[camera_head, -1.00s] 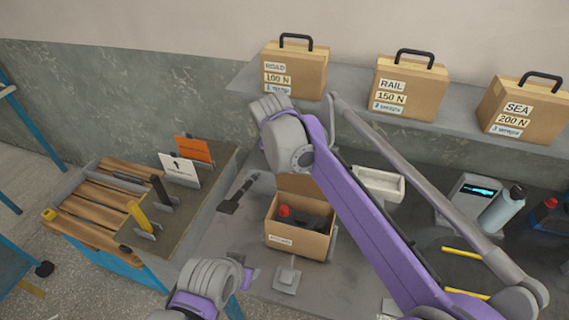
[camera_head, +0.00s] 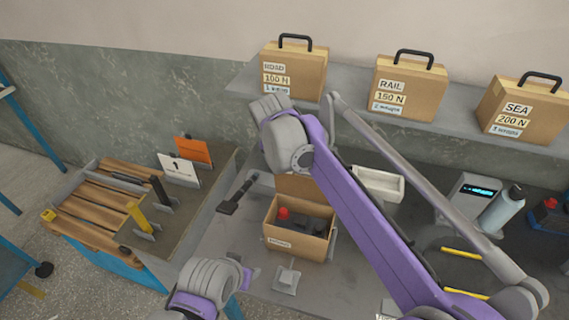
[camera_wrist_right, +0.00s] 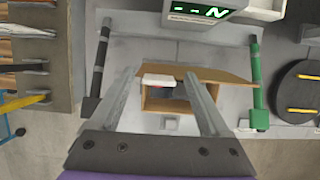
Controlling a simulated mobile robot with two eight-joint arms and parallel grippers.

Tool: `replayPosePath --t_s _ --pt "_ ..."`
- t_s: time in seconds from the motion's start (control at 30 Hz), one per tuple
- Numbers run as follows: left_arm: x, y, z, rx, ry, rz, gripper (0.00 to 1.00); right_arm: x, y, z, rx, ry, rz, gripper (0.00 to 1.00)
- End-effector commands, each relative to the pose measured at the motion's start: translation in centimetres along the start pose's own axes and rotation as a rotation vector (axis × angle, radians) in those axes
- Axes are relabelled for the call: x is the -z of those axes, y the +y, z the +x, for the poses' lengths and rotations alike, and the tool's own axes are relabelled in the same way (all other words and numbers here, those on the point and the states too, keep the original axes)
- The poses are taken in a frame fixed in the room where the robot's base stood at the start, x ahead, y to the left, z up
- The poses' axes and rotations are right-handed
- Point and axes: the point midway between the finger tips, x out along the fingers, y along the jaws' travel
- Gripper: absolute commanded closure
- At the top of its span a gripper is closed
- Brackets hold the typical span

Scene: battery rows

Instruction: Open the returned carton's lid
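The returned carton (camera_head: 282,243) is a brown box with a label on its front, on the bench in the middle of the head view. Its lid (camera_head: 292,184) stands up behind the opening, partly hidden by my right arm. A dark item with a red cap (camera_head: 283,213) shows inside. In the right wrist view, my right gripper (camera_wrist_right: 162,76) is open, its two fingers apart, with the carton (camera_wrist_right: 186,104) and brown lid (camera_wrist_right: 222,74) between and beyond them. Contact with the lid cannot be told. My right gripper is hidden in the head view. My left forearm shows at lower left, without visible fingers.
A white tray (camera_head: 378,184) stands right of the carton. A small grey block (camera_head: 286,280) sits in front, and a dark tool (camera_head: 238,194) lies left. Several labelled cases, including the SEA case (camera_head: 522,110), stand on the shelf behind. A bottle (camera_head: 503,209) stands at right.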

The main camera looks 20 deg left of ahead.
Motion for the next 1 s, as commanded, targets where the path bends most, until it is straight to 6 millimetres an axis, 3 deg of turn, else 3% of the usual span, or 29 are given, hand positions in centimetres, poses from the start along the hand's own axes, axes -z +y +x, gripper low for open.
replayPosePath --t_s 0.27,0.7,1.0 --pt "0.0 0.0 0.0 0.0 0.0 0.0 0.5 0.1 0.0 -0.9 -0.001 0.001 -0.001 0.2" --pt "0.5 0.0 -0.4 0.0 0.005 0.0 0.5 0.0 0.1 -9.0 -0.001 0.0 -0.001 0.2" --pt "0.6 0.0 -0.5 0.0 0.006 0.0 0.5 0.0 0.0 -10.8 0.0 0.001 0.0 0.2"
